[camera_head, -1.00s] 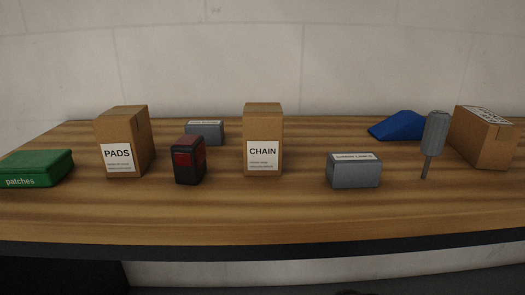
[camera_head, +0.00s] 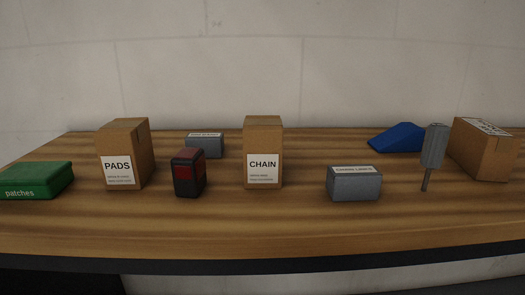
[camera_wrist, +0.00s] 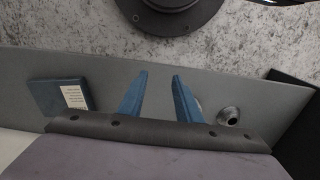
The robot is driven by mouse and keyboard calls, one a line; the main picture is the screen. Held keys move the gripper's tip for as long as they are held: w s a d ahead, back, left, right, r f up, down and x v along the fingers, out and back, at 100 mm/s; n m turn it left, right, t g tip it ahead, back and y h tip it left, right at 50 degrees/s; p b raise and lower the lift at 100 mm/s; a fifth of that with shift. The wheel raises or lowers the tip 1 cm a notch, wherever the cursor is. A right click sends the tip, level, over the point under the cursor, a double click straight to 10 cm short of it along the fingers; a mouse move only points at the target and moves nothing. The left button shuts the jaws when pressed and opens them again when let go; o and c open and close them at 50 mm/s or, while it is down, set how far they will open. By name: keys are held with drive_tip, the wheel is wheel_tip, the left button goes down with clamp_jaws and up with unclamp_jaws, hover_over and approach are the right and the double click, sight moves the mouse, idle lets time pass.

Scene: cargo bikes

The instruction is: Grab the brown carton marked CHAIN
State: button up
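The brown carton marked CHAIN (camera_head: 263,151) stands upright on the wooden table, near the middle in the head view. Its white label faces me, and nothing covers its front. My gripper (camera_wrist: 160,76) shows only in the wrist view. Its two blue fingers are apart with nothing between them. The CHAIN carton is not in the wrist view, so the gripper is away from it.
A black and red light (camera_head: 189,172) and a grey box (camera_head: 354,184) flank the carton in front. Another grey box (camera_head: 205,146) stands behind left. A brown PADS carton (camera_head: 125,154) is further left. A grey-handled tool (camera_head: 433,148) stands right.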

drive_tip(key=o, duration=0.9)
